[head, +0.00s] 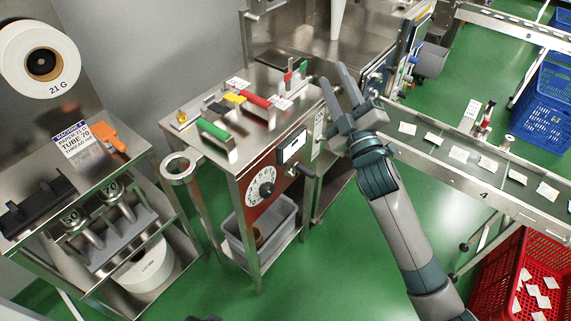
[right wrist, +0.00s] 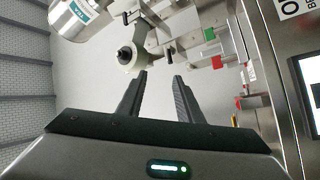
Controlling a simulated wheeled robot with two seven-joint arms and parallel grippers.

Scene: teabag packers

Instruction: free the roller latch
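My right gripper (head: 332,76) is raised beside the right end of the steel cabinet top, its two fingers apart with nothing between them. In the right wrist view the open fingers (right wrist: 160,79) point at a pale round roller-like part (right wrist: 133,54) with a dark centre, apart from it. Beside that part are steel bars with a green block (right wrist: 210,34) and a red block (right wrist: 217,62). A red and green fitting (head: 291,76) also stands at the cabinet's back right in the head view. I cannot tell which part is the roller latch. My left gripper does not show.
The steel cabinet (head: 232,165) carries green, yellow and red handles and a dial (head: 260,187) on its front. A conveyor (head: 470,160) with several white packets runs at right. A red crate (head: 505,262) stands below it. Green floor lies open between.

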